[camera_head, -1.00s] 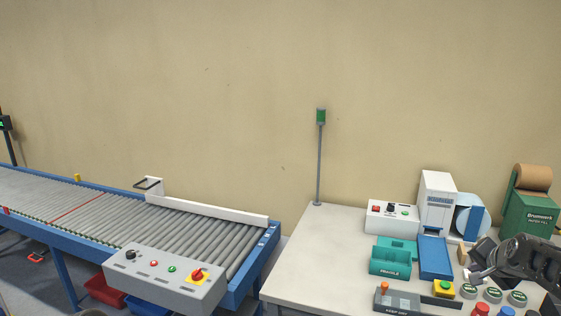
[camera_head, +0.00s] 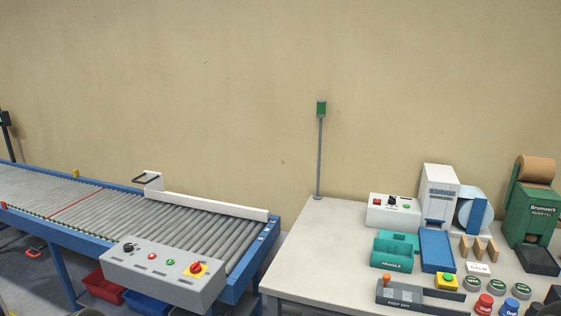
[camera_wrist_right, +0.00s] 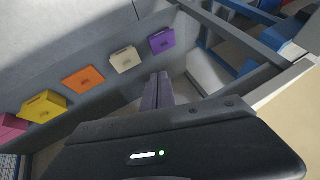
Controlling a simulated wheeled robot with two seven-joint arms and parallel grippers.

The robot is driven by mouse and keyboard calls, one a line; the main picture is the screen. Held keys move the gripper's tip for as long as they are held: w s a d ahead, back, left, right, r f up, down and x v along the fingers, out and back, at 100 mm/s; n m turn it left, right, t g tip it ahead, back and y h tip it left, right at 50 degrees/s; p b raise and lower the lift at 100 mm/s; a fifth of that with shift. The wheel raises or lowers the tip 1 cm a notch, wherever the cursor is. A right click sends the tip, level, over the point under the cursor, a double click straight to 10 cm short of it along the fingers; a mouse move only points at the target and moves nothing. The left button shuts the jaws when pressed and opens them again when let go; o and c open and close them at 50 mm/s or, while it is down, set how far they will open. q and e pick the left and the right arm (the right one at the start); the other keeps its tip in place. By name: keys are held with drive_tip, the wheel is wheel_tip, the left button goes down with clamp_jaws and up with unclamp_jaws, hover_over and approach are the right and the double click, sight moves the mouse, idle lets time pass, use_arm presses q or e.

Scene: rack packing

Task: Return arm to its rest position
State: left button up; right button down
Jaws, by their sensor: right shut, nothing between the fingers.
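My right gripper (camera_wrist_right: 158,90) shows in the right wrist view, its narrow dark fingers together with nothing between them. It points towards a grey surface with several coloured pieces, among them a purple one (camera_wrist_right: 162,41), a cream one (camera_wrist_right: 125,60) and an orange one (camera_wrist_right: 83,80). I cannot tell how far the fingers are from that surface. In the head view neither gripper shows. My left gripper is in no view.
The white worktable (camera_head: 320,245) holds a teal bin (camera_head: 392,252), a blue tray (camera_head: 436,250), a white label printer (camera_head: 439,195), a green paper dispenser (camera_head: 530,210) and several round buttons. Its left part is clear. A roller conveyor (camera_head: 200,225) with a control box (camera_head: 163,277) stands left.

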drive_tip(key=s+a+f+n+g+y+b, duration=0.1)
drive_tip(key=s+a+f+g+b, duration=0.1)
drive_tip(key=s+a+f, duration=0.4)
drive_tip(key=s+a+f+n+g+y+b, duration=0.1)
drive_tip(key=s+a+f, duration=0.5)
drive_tip(key=s, duration=0.6)
drive_tip(key=s+a+f+n+g+y+b, duration=0.1)
drive_tip(key=s+a+f+g+b, duration=0.1)
drive_tip(key=s+a+f, duration=0.4)
drive_tip(key=s+f+g, duration=0.1)
drive_tip(key=s, duration=0.2)
drive_tip(key=shift+s+a+f+b, duration=0.25)
drive_tip(key=shift+s+b, duration=0.1)
